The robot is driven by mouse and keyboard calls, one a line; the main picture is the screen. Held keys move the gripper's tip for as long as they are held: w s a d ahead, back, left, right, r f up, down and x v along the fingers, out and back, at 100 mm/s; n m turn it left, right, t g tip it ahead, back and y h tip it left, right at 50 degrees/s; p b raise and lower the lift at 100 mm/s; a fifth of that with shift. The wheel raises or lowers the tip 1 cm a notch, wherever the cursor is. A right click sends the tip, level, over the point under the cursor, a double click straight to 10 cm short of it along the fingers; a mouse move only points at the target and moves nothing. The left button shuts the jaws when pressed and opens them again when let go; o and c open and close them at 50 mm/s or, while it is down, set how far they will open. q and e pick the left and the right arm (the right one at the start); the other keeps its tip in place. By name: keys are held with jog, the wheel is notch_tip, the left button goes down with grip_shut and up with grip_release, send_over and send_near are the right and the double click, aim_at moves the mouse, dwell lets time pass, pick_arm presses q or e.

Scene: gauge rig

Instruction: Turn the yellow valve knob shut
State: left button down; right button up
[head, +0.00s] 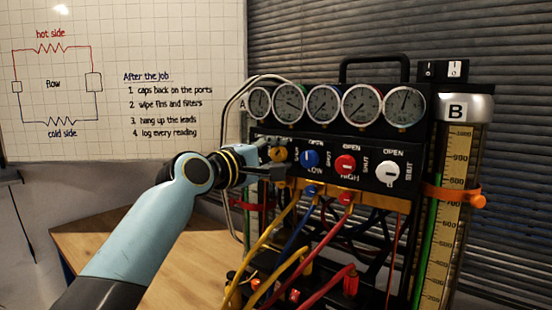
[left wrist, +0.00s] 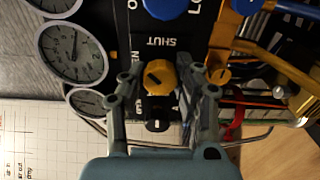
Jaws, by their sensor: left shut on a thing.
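The yellow valve knob (head: 279,154) sits at the left end of the knob row on the black gauge panel (head: 330,140). My right gripper is in neither view.
Blue (head: 310,158), red (head: 345,164) and white (head: 387,173) knobs sit to the right. Several gauges (head: 323,104) line the panel above. Coloured hoses (head: 272,243) hang below. A clear scale tube (head: 455,190) stands at the right, and a whiteboard (head: 170,50) hangs behind.

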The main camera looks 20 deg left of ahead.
pick_arm(q)
jog(key=m, duration=0.1)
jog(key=m+b, duration=0.1)
jog(key=m, duration=0.2)
jog(key=shift+f+m+b, duration=0.25)
jog(key=shift+m+b, duration=0.95)
jog(key=shift+m, duration=1.3)
jog(key=c, duration=0.9)
grip_release()
jog(key=shift+r, duration=0.2)
jog(key=shift+c, duration=0.2)
jog(key=shift+s+a, duration=0.1)
jog(key=shift+s, duration=0.1)
jog(key=v, duration=1.1)
jog(key=shift+s, duration=0.3)
jog(key=shift+a, duration=0.1)
